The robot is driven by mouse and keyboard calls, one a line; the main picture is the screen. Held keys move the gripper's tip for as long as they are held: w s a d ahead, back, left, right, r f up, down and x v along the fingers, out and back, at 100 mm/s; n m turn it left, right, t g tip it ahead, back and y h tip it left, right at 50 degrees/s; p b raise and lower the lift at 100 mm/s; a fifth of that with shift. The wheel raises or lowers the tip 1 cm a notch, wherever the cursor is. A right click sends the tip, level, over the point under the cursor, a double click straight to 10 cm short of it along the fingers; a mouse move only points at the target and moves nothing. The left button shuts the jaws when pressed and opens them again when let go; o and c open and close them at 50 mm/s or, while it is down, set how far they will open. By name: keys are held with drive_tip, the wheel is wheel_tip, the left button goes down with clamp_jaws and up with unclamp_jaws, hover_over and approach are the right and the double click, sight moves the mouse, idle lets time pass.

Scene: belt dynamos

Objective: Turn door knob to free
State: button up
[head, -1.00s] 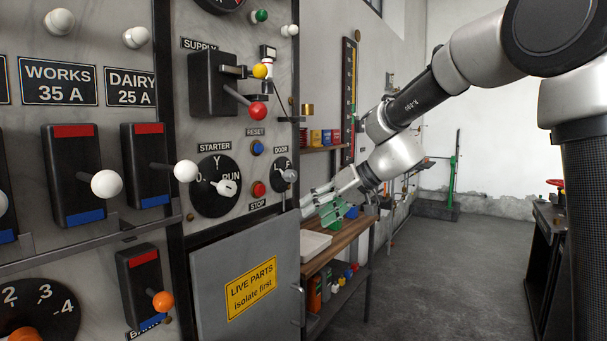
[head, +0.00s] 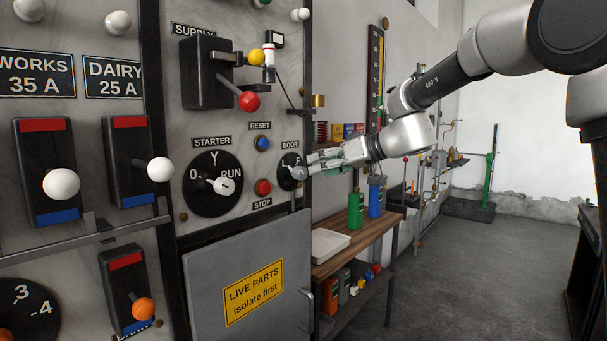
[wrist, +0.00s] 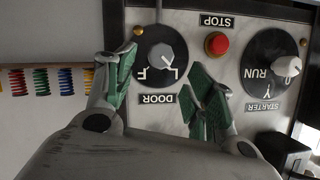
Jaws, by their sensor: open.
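The door knob is a small grey knob on a round black dial marked L and F, under the DOOR label (head: 290,145), right of the starter dial. In the wrist view, upside down, the knob (wrist: 161,55) seems to point toward L. My gripper (head: 312,166) reaches in from the right at the knob's height. In the wrist view its green-padded fingers (wrist: 163,75) are open, one on each side of the knob, with nothing between them gripped. I cannot tell whether the fingertips touch the dial.
The red stop button (head: 263,188), blue reset button (head: 262,143) and starter dial (head: 212,184) sit just left. The grey "LIVE PARTS" cover (head: 245,293) is below. A wooden bench (head: 345,243) with a white tray (head: 328,243) stands right.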

sight(304, 172)
drive_tip(key=x, duration=0.7)
drive_tip(key=shift+w+a, duration=0.1)
drive_tip(key=shift+a, duration=0.05)
drive_tip(key=c, duration=1)
